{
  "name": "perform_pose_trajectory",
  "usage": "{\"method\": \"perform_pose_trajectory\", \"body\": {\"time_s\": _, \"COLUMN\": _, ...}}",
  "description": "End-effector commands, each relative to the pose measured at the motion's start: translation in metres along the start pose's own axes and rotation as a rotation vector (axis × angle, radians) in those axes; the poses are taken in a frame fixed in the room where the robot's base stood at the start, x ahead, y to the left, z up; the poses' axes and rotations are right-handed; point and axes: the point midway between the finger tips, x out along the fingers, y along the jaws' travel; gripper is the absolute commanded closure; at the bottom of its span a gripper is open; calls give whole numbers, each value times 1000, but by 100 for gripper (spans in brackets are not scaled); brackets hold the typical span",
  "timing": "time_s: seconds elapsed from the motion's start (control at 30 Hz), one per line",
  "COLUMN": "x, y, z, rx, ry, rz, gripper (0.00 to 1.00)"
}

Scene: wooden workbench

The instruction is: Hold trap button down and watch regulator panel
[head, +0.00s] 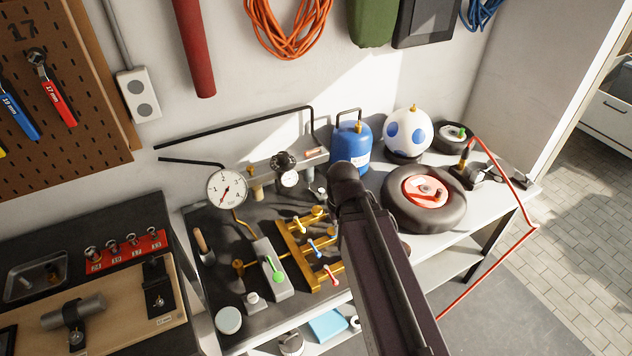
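A grey panel (263,164) stands at the back of the bench and carries a small regulator with a dark knob (284,161) and a white dial (289,179). A brass fitting (256,189) hangs at its left end, and a small grey fitting (311,176) is at its right. I cannot tell which part is the trap button. A large round gauge (227,188) with a red needle stands left of the panel. My dark arm reaches up from the bottom and ends in a rounded joint right of the panel. My gripper cannot be made out.
A brass manifold (297,249) with coloured levers and a grey block (262,262) with a green lever lie in front. A blue cylinder (355,140), a white ball-shaped tank (404,152) and a tyre (400,218) stand to the right. A red hose (503,176) runs off the bench's right end.

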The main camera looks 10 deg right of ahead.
Motion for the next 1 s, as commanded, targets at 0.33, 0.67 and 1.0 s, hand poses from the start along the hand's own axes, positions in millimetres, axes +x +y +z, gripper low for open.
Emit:
{"method": "perform_pose_trajectory", "body": {"time_s": 0.33, "x": 0, "y": 0, "z": 0, "rx": 0, "ry": 0, "rz": 0, "gripper": 100}}
{"method": "perform_pose_trajectory", "body": {"time_s": 0.67, "x": 0, "y": 0, "z": -8, "rx": -8, "ry": 8, "rz": -3, "gripper": 100}}
{"method": "perform_pose_trajectory", "body": {"time_s": 1.0, "x": 2, "y": 5, "z": -96, "rx": -103, "ry": 99, "rz": -29, "gripper": 100}}
